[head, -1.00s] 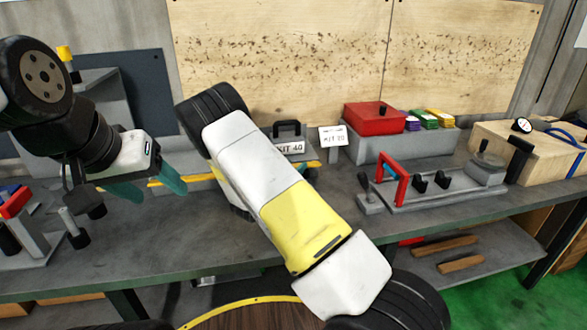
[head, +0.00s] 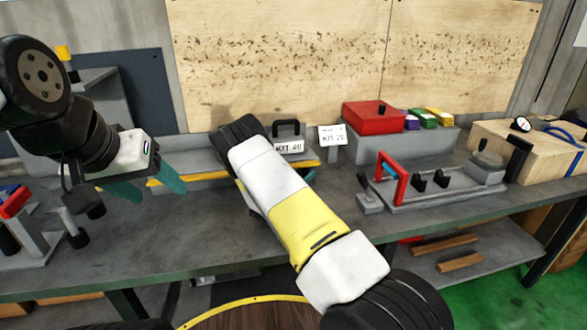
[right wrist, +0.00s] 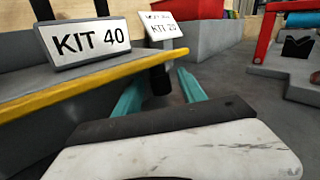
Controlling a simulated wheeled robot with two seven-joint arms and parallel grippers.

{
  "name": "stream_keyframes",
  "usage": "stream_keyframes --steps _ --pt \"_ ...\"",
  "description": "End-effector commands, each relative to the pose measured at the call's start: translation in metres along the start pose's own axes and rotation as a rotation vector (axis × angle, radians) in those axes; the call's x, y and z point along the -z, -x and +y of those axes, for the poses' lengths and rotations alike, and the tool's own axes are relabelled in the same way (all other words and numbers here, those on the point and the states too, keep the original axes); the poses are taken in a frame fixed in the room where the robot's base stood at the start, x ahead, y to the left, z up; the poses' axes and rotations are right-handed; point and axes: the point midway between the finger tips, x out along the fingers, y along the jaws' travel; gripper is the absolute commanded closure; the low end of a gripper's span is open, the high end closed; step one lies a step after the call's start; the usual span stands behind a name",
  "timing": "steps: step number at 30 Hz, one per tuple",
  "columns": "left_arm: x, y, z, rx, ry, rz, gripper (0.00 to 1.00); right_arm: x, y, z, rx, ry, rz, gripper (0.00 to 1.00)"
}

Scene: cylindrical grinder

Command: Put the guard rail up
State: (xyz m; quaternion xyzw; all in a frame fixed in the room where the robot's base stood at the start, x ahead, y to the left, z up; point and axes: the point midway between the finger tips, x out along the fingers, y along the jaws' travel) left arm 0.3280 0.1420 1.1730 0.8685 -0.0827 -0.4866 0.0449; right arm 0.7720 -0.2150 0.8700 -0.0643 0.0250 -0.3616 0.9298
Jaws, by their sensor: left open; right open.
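A yellow rail (head: 196,177) runs along the front edge of a grey stand below the KIT 40 plate; I cannot tell whether it is the guard rail. It crosses the right wrist view (right wrist: 75,88). A red upright frame (head: 393,179) stands on a grey fixture (head: 440,195) at the right. My right gripper (right wrist: 160,92) is open and empty, its teal fingers close to the rail's right end; my right arm mostly hides it in the head view. My left gripper (head: 148,188) is open and empty above the table at the left.
A KIT 40 plate (head: 289,148) and a KIT 20 sign (head: 332,136) stand at the back. A red box (head: 374,118) sits on a grey block, with a wooden crate (head: 535,150) further right. Clear tabletop (head: 225,225) lies at centre-left.

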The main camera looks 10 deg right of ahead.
Motion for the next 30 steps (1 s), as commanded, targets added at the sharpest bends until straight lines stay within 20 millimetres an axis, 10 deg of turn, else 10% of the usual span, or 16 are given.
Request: stream_keyframes --steps 6,14,30 --pt "0.0000 0.0000 0.0000 0.000 0.000 0.000 0.37 0.0000 -0.0002 0.0001 0.000 0.000 0.000 0.52" --pt "0.0000 0.0000 0.0000 0.000 0.000 0.000 0.37 0.0000 0.0001 0.0001 0.000 0.000 0.000 1.00" --pt "0.0000 0.0000 0.0000 0.000 0.000 0.000 0.37 -0.0070 0.0028 -0.0024 -0.013 0.085 0.090 1.00"
